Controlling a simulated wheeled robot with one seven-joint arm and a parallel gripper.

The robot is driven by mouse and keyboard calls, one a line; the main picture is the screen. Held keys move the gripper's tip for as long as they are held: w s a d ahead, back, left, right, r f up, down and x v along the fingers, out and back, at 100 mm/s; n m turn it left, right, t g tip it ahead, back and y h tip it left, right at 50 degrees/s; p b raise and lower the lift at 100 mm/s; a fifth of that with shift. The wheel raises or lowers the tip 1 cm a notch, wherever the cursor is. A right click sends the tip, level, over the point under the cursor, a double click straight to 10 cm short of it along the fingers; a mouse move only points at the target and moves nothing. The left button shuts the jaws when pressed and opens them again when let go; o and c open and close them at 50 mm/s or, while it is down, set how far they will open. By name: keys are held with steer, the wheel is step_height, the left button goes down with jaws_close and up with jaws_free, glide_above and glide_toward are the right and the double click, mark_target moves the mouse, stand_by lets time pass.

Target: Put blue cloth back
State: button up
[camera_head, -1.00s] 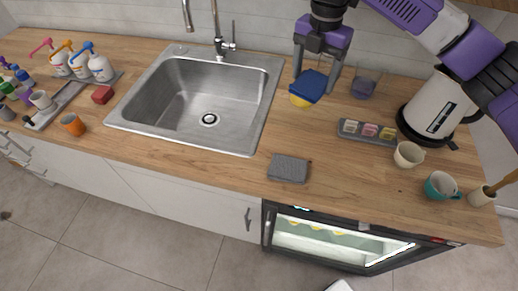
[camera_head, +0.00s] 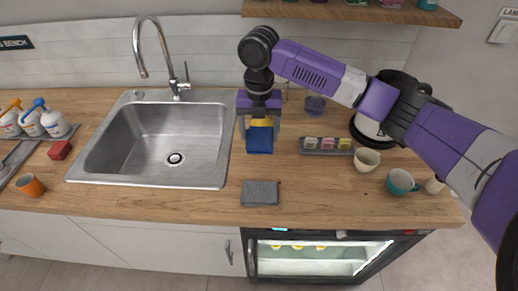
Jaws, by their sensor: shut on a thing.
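The blue cloth (camera_head: 259,141) is a small, dark blue piece at the right side of the sink. A yellow patch (camera_head: 262,122) shows directly above it, between the fingers; I cannot tell whether it is part of the same piece. My gripper (camera_head: 260,130) points down and is shut on the blue cloth, with one finger on each side. The cloth seems to be at or just above the counter; its contact with the wood cannot be told.
A folded grey cloth (camera_head: 260,193) lies in front on the wooden counter (camera_head: 330,200). The steel sink (camera_head: 128,150) is to the left. A grey tray (camera_head: 316,152) with small blocks, a cream cup (camera_head: 366,160), a teal cup (camera_head: 401,182) and a white kettle (camera_head: 369,128) stand to the right.

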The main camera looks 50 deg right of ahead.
mark_target(259, 133)
steer(key=shift+f+p, duration=0.45)
steer(key=shift+f, duration=3.6)
steer(key=shift+f, duration=0.15)
steer(key=o, duration=1.3)
step_height(259, 133, up, 12)
steer(key=shift+r+b, duration=0.15)
steer(key=shift+b, duration=0.95)
